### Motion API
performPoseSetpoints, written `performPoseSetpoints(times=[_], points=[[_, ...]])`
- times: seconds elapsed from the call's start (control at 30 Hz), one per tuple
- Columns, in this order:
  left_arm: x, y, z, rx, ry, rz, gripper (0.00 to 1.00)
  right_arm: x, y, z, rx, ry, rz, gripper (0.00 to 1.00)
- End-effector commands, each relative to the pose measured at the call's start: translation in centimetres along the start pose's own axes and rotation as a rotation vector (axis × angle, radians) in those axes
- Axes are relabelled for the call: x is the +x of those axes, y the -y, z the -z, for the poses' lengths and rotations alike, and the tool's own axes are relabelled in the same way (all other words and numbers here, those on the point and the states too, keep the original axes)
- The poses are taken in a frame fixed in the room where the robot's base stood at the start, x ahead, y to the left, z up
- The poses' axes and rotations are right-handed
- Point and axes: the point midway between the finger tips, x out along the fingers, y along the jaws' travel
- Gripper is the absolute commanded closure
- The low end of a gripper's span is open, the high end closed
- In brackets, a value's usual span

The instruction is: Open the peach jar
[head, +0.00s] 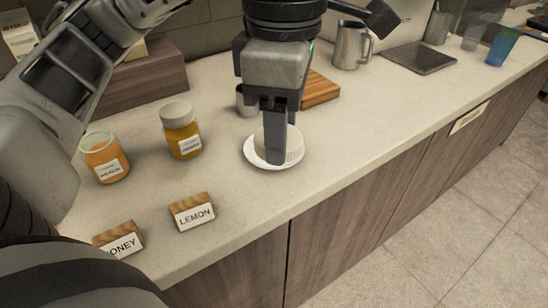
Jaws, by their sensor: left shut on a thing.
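The peach jar (105,160) stands upright on the counter at the left in the head view. It holds orange contents, and its mouth shows no lid. My left gripper (277,150) points straight down over a white saucer (251,156) in the middle of the counter. It is shut on a cream-white lid (295,144), which is at the saucer and partly hidden behind the fingers. I cannot tell whether the lid touches the saucer. My right gripper is not in view.
A second jar (182,136) with its cream lid on stands right of the peach jar. A LEMON sign (192,212) and a HONEY sign (119,239) stand near the front edge. A metal cup (245,101), wooden board (320,90) and steel pitcher (351,45) are behind. Counter right of the saucer is clear.

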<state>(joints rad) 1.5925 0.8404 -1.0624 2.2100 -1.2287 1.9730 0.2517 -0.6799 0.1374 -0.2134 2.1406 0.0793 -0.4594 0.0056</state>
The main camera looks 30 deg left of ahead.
Motion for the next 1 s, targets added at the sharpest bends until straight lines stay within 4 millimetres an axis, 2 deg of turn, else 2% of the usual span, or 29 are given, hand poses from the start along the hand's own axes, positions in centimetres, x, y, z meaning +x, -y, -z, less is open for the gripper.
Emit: performPoseSetpoints(times=[0.17, 0.27, 0.53, 0.7, 1.0], points=[[0.3, -0.6, 0.5, -0.068, 0.000, 0.003, 0.78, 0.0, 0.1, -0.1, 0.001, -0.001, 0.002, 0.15], [1.1, -2.5, 1.0, -0.075, -0.002, 0.004, 0.78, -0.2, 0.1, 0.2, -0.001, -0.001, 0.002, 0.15], [4.0, -9.0, 2.7, -0.072, -0.003, 0.004, 0.78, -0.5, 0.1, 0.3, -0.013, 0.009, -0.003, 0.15], [7.3, -11.3, 3.2, -0.067, -0.003, 0.003, 0.78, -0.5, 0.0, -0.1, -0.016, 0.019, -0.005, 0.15], [9.8, -13.2, 3.6, -0.066, -0.002, 0.002, 0.78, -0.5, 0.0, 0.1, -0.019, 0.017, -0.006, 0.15]])
